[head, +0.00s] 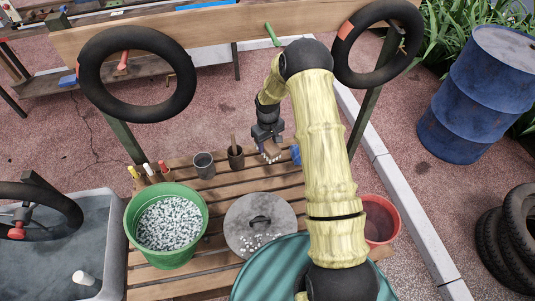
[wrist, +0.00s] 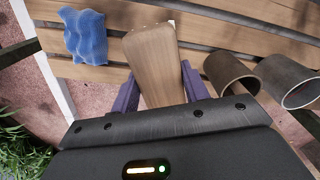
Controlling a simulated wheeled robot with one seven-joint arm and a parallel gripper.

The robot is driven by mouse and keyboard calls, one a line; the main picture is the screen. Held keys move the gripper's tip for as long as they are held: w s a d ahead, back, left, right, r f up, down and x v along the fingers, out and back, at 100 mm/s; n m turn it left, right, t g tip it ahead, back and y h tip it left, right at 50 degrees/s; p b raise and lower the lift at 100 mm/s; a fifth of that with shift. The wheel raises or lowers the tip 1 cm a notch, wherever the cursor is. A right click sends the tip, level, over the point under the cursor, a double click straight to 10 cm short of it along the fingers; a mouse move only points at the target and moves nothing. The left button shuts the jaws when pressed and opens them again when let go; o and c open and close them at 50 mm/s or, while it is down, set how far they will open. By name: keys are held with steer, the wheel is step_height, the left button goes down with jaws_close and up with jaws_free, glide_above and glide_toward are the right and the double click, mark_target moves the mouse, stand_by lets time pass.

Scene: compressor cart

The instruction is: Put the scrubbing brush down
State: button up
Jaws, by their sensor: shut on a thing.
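The scrubbing brush (wrist: 153,55) is a pale wooden block in the wrist view, lying between the two purple jaws of my gripper (wrist: 160,78). The jaws are shut on its sides. In the head view my gripper (head: 267,143) hangs over the far part of the slatted wooden table (head: 260,183), with the brush (head: 270,152) pointing down towards the slats. I cannot tell whether the brush touches the table. A sliver of white shows at its far end; most of its underside is hidden.
A wavy blue sponge (wrist: 84,36) lies just beside the brush. A brown cup (head: 236,158) and a grey cup (head: 204,166) stand to its left. A green tub of pellets (head: 135,232), a grey lid (head: 242,213) and a red bucket (head: 383,218) are nearer.

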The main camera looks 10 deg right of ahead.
steer(key=shift+f, duration=1)
steer(key=shift+w+f+p, duration=0.1)
steer(key=shift+f+p, duration=0.65)
steer(key=shift+f, duration=1.35)
steer(key=shift+f, duration=0.1)
steer(key=o, duration=1)
steer(key=shift+o, duration=0.2)
